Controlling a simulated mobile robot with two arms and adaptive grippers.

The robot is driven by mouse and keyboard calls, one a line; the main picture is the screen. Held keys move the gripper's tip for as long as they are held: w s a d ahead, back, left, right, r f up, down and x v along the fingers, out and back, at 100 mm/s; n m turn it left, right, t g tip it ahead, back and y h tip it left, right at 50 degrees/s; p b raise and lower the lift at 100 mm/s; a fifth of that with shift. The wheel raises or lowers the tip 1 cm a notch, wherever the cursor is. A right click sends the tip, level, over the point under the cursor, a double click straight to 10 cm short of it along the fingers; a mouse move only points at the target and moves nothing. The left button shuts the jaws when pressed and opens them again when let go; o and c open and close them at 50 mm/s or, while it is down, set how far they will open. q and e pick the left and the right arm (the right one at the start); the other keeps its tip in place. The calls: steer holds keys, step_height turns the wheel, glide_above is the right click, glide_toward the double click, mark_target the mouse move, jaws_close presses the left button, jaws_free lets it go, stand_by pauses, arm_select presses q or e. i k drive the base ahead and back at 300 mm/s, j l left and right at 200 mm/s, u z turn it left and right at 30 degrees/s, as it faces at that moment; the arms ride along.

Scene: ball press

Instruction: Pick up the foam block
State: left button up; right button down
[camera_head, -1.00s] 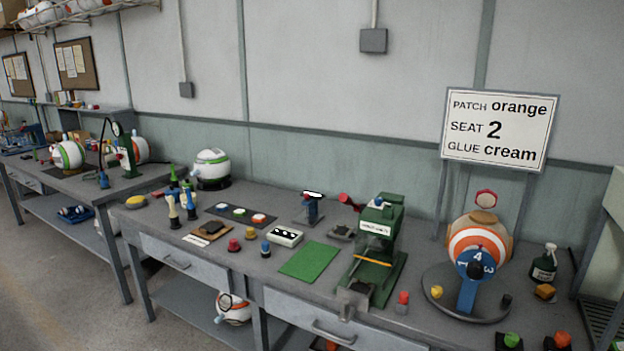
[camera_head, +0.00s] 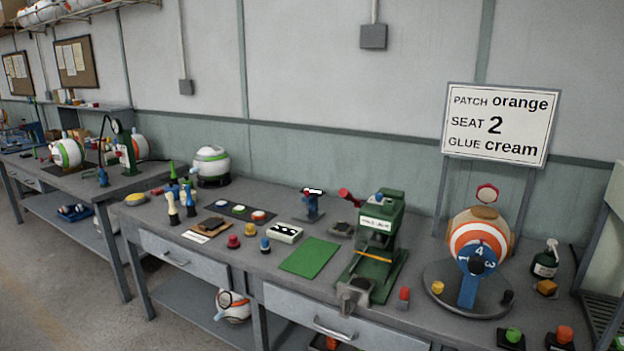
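A dark block (camera_head: 213,224) on a brown board at the left of the bench is another candidate; I cannot tell for sure which is foam. Neither of my grippers is in view, and nothing is seen touching either block.
A round stand (camera_head: 440,303) holds an orange-and-white ball (camera_head: 485,233) left of the orange-yellow block. A green press (camera_head: 380,235) stands mid-bench. Green (camera_head: 513,337) and red (camera_head: 564,335) buttons sit at the front right edge. A green mat (camera_head: 310,257) is clear.

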mark_target(547, 287)
steer(key=z, duration=1.35)
